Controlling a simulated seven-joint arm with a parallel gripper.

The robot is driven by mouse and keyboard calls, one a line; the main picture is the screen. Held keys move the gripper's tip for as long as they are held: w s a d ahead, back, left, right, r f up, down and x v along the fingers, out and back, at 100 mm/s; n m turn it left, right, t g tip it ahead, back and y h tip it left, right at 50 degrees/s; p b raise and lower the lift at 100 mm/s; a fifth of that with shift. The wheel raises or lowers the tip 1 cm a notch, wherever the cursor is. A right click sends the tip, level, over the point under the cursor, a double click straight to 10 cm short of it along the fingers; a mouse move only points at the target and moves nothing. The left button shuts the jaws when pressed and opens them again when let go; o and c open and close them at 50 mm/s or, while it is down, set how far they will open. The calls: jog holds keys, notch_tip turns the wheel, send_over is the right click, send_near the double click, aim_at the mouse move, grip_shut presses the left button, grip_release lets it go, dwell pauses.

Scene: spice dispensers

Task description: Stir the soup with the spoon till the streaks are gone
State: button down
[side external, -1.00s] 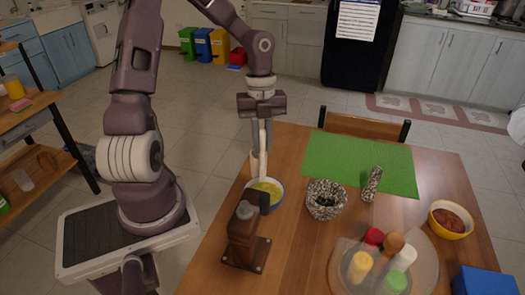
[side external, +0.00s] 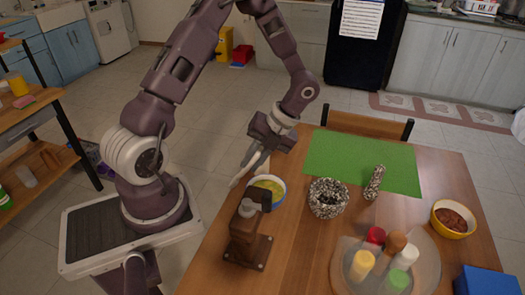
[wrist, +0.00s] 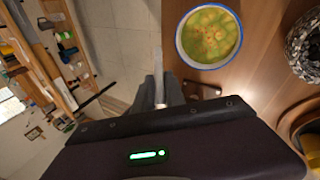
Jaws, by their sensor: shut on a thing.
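My gripper (side external: 258,158) is shut on a pale spoon (side external: 243,171) and tilted, above the table's left edge. The spoon slants down to the left, outside the bowl. In the wrist view the spoon (wrist: 158,70) points away between the fingers, left of the bowl. The soup bowl (wrist: 180,45) is white with a blue rim; in the side view the bowl (side external: 283,191) stands below and right of my gripper, partly hidden by a brown dispenser. The soup (wrist: 209,36) is yellow-green with orange-red bits and uneven patches. I cannot tell whether these are streaks.
The brown wooden dispenser (side external: 246,238) stands just in front of the bowl. A speckled mortar (side external: 327,199) and pestle (side external: 374,183) are to the right. Shakers stand on a clear round tray (side external: 345,275). A yellow bowl (side external: 462,231) and a green mat (side external: 360,155) lie farther off.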

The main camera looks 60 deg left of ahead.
jog(key=g+y, duration=0.1)
jog(key=m+g+y, duration=0.1)
jog(key=y, duration=0.1)
jog(key=a+f+y, duration=0.1)
jog(key=y, duration=0.1)
jog(key=shift+s+a+m+g, duration=0.1)
jog(key=shift+s+m+g, duration=0.2)
jog(key=shift+s+g, duration=0.1)
jog(key=w+r+m+y, duration=0.3)
jog(key=w+r+y, duration=0.1)
jog(key=r+y, duration=0.3)
jog(key=shift+w+d+t+y, duration=0.35)
jog(key=shift+d+t+y, duration=0.05)
jog(key=shift+y, duration=0.3)
